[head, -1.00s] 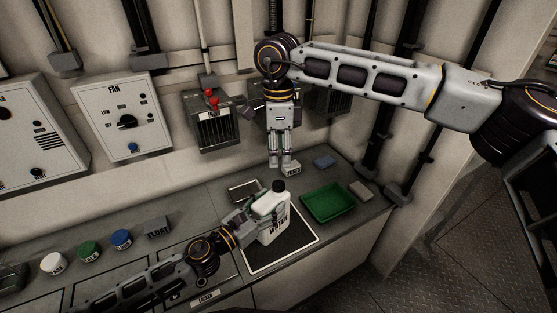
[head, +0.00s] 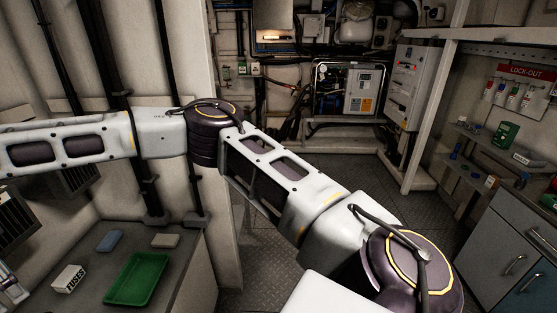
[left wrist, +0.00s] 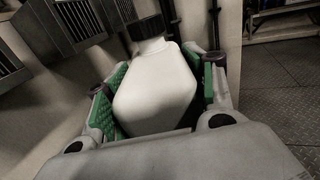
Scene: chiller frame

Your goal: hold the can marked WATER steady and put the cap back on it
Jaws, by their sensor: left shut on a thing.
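The white can (left wrist: 155,90) stands between the green-padded fingers of my left gripper (left wrist: 158,98) in the left wrist view. The gripper is shut on the can's body. A black cap (left wrist: 149,27) sits on top of the can's neck; I cannot tell how tightly. The can's marking is hidden in this view. The can is out of the head view.
A FUSES box (head: 68,280), a green tray (head: 137,279), a blue block (head: 110,241) and a tan block (head: 165,241) lie on the counter (head: 85,256). Dark pipes run up the wall behind. Open floor (head: 355,165) lies to the right.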

